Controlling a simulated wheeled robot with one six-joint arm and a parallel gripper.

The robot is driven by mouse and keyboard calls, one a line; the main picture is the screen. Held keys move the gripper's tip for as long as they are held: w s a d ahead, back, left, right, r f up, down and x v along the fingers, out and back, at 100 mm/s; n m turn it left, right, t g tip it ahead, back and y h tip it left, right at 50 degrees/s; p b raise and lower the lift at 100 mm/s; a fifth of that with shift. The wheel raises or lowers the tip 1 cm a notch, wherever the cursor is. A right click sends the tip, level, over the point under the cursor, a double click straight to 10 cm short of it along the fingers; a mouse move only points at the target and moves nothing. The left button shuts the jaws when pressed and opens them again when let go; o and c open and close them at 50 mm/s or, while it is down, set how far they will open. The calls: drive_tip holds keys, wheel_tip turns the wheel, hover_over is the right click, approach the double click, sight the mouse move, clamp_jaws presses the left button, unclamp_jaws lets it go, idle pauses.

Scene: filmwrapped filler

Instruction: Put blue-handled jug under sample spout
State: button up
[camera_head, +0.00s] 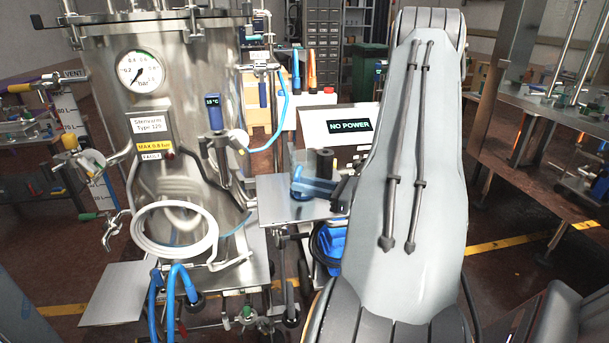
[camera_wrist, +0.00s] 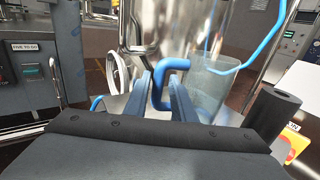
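The clear jug (camera_head: 298,184) with a blue handle (camera_head: 318,187) stands on a small steel shelf beside the tank. In the wrist view, the jug (camera_wrist: 215,88) is right of centre, and its blue handle (camera_wrist: 158,88) is between the two fingers of my gripper (camera_wrist: 162,88). The fingers look apart, with slight gaps beside the handle. Contact is not clear. In the head view my arm partly hides the gripper (camera_head: 341,190). A bent metal spout (camera_head: 112,234) with a green-handled tap is at the tank's lower left. No label marks it as the sample spout.
The steel tank (camera_head: 185,105) stands left of the jug, with a coiled white hose (camera_head: 175,238) and blue hoses. The jug's shelf (camera_head: 275,208) has free room left of it. Another bare steel plate (camera_head: 115,290) lies below the spout. A dark cylinder (camera_head: 325,163) stands close behind the jug.

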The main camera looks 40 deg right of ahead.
drive_tip(key=shift+p+x, duration=1.55)
drive_tip(key=shift+x, duration=1.55)
drive_tip(key=shift+a, duration=0.1)
clamp_jaws()
